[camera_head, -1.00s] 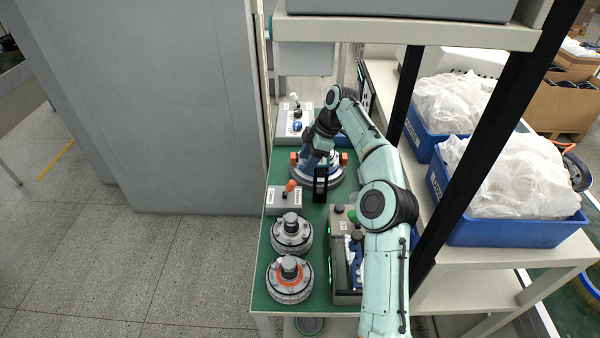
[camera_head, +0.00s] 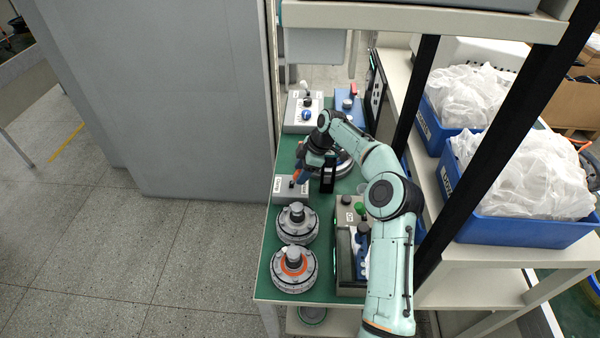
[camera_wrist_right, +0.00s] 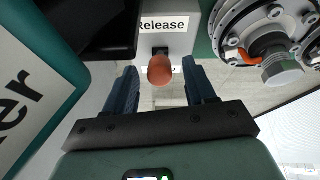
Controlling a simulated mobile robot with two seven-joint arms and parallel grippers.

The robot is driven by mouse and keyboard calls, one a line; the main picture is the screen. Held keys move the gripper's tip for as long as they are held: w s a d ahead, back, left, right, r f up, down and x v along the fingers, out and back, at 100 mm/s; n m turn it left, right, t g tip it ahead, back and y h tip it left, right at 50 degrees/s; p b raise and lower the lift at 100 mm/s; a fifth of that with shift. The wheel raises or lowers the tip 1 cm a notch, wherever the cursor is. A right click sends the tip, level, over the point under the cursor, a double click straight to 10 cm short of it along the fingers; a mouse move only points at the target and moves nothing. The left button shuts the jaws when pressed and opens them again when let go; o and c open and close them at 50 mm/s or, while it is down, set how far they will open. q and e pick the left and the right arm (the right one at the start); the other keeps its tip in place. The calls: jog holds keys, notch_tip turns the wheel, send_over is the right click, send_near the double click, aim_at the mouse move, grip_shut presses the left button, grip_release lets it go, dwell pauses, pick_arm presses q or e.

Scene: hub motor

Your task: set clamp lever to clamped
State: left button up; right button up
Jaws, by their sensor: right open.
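The clamp lever is a short lever with an orange ball knob (camera_wrist_right: 160,70) on a small grey box (camera_wrist_right: 177,40) labelled "Release". In the head view this box (camera_head: 282,189) sits at the table's left edge, and my right gripper largely hides the knob. My right gripper (camera_wrist_right: 158,76) is open, with its blue fingers on either side of the knob and a gap visible on both sides. In the head view the right gripper (camera_head: 299,172) is just above the box. The left gripper is not in view.
Two hub motors (camera_head: 296,223) (camera_head: 294,270) stand in front of the box on the green table (camera_head: 265,270). A round fixture (camera_head: 344,165) is behind my right wrist. A switch box (camera_head: 302,113) stands at the back. A grey device (camera_head: 350,290) is to the right.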

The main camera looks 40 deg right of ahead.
aim_at(291, 183)
jog(key=shift+w+a+f, duration=0.2)
jog(key=shift+a+f, duration=0.05)
jog(key=shift+f, duration=0.4)
grip_shut()
jog(key=shift+w+a+r+g+h, duration=0.25)
jog(key=shift+w+a+g+h, duration=0.35)
jog(key=shift+h, duration=0.3)
jog(key=shift+w+a+r+g+h, duration=0.1)
jog(key=shift+w+a+g+h, duration=0.2)
jog(key=shift+g+h, duration=0.35)
jog(key=shift+w+a+g+h, duration=0.15)
jog(key=shift+a+g+h, duration=0.15)
jog(key=shift+g+h, duration=0.3)
grip_release()
